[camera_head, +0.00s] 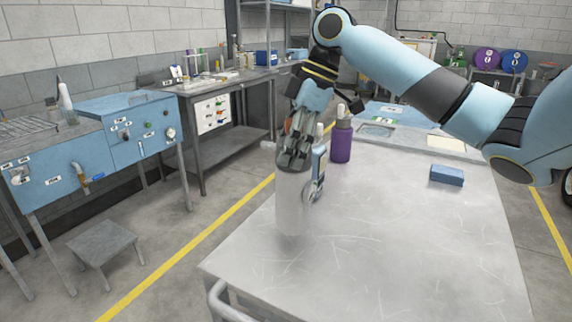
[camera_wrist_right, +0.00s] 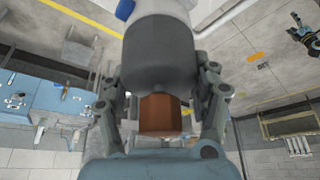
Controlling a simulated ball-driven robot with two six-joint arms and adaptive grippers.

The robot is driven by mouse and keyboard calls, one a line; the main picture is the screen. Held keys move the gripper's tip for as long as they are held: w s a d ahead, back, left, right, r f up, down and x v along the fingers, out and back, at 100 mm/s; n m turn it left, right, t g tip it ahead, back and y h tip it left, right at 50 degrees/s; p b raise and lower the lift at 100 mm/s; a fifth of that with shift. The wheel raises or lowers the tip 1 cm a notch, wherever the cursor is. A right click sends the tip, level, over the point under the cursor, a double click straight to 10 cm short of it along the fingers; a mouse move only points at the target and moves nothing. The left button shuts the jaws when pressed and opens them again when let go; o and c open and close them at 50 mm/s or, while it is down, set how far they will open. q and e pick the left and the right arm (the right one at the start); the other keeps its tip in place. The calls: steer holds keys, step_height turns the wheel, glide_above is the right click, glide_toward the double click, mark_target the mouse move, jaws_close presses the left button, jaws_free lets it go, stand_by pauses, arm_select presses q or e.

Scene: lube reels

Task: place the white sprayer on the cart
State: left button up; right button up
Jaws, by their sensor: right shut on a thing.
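The white sprayer (camera_head: 291,208) is upright at the left part of the cart top (camera_head: 400,245). My right gripper (camera_head: 296,152) is shut on its upper part from above. In the right wrist view the sprayer's grey shoulder (camera_wrist_right: 160,55) and brown neck (camera_wrist_right: 160,115) show between the fingers (camera_wrist_right: 160,105). Its base is close to the cart's surface, but I cannot tell whether it touches. The gripper hides the sprayer's top in the head view. My left gripper is not in view.
A purple bottle (camera_head: 341,141) stands behind the sprayer on the cart. A blue block (camera_head: 447,175) lies at the right. The front and middle of the cart top are clear. The cart's handle (camera_head: 226,302) is at the near left. A blue workbench (camera_head: 70,165) stands at left.

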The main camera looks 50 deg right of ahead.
mark_target(285, 169)
steer(key=shift+a+f, duration=0.3)
steer(key=shift+a, duration=0.1)
steer(key=shift+f+p, duration=0.3)
steer(key=shift+f, duration=1.65)
steer(key=o, duration=1.7)
steer(key=shift+f, duration=0.1)
steer(key=b+v, duration=0.1)
steer(key=v, duration=1.1)
